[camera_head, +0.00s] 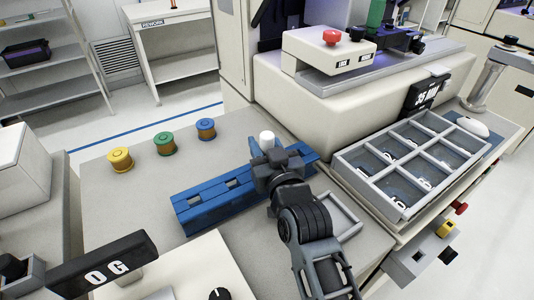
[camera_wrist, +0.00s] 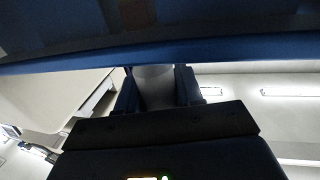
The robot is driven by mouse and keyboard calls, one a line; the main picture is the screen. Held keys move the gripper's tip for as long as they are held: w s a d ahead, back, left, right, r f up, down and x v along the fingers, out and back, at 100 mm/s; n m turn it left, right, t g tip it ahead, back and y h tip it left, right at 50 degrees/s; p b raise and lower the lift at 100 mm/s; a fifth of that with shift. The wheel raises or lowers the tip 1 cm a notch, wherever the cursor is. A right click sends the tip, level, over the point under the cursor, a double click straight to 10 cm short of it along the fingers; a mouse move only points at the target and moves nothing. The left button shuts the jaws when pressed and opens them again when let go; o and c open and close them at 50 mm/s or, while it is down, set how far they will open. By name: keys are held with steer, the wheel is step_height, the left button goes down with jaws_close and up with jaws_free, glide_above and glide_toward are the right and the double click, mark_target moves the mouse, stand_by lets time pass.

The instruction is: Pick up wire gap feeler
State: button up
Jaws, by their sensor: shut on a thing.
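My gripper (camera_head: 266,152) is over the blue slotted rack (camera_head: 205,199), near its right end. It is shut on a pale, rounded piece (camera_head: 267,138), which I take to be the wire gap feeler. Its white top shows just beyond the fingers. In the wrist view, the two dark fingers (camera_wrist: 154,88) stand on either side of this grey-white piece (camera_wrist: 153,73). Its lower part is hidden by my gripper, and I cannot tell whether it still touches the rack. A blue edge (camera_wrist: 200,50) crosses the wrist view above the fingers.
Yellow (camera_head: 120,159), green (camera_head: 165,143) and blue (camera_head: 205,129) spools stand behind the rack. A grey compartment tray (camera_head: 373,189) is to the right, below the bonder (camera_head: 350,90). A small grey tray (camera_head: 345,216) is beside my arm.

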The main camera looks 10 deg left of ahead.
steer(key=c, duration=0.4)
step_height(320, 180, up, 10)
steer(key=shift+r, duration=0.1)
stand_by(0.4)
steer(key=o, duration=0.5)
jaws_close()
